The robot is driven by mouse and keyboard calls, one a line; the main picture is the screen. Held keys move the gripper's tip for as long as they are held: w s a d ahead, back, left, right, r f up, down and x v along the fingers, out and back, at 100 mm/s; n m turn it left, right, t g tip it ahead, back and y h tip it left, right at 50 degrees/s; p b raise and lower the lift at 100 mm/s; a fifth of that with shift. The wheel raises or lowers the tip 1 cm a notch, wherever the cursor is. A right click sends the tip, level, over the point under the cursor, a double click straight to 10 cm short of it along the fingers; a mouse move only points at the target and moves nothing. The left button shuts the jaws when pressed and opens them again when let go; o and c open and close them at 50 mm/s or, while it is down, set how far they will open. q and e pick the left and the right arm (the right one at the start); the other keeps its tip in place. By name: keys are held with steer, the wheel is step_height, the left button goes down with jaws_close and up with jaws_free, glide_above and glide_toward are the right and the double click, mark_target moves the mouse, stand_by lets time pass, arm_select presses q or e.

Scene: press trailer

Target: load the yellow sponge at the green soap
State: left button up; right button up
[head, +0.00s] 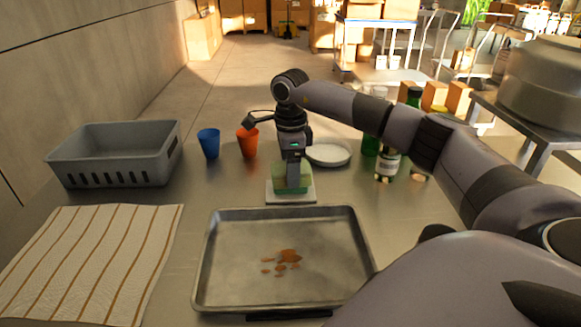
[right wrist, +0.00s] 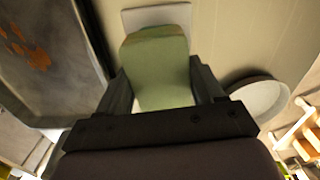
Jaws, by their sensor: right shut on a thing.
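My right gripper (head: 293,180) points down over a small white dish (head: 291,198) behind the baking tray. It is shut on a block, which I take to be the sponge (right wrist: 158,72). In the right wrist view its face looks green, with a yellowish-brown far edge. In the head view a green block, likely the green soap (head: 304,186), shows on the dish around the fingertips. I cannot clearly tell where sponge ends and soap begins, or whether they touch. No plainly yellow face shows. My left gripper is not in view.
A baking tray (head: 214,255) with reddish-brown crumbs lies in front. A striped cloth (head: 85,255) and a grey crate (head: 115,160) are left. Blue (head: 209,143) and orange (head: 247,143) cups stand behind. A white plate (head: 328,153) and bottles (head: 386,165) are right of the gripper.

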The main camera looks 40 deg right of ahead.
steer(key=shift+r+p, duration=2.2)
steer(key=shift+r, duration=1.25)
steer(key=shift+a, duration=0.1)
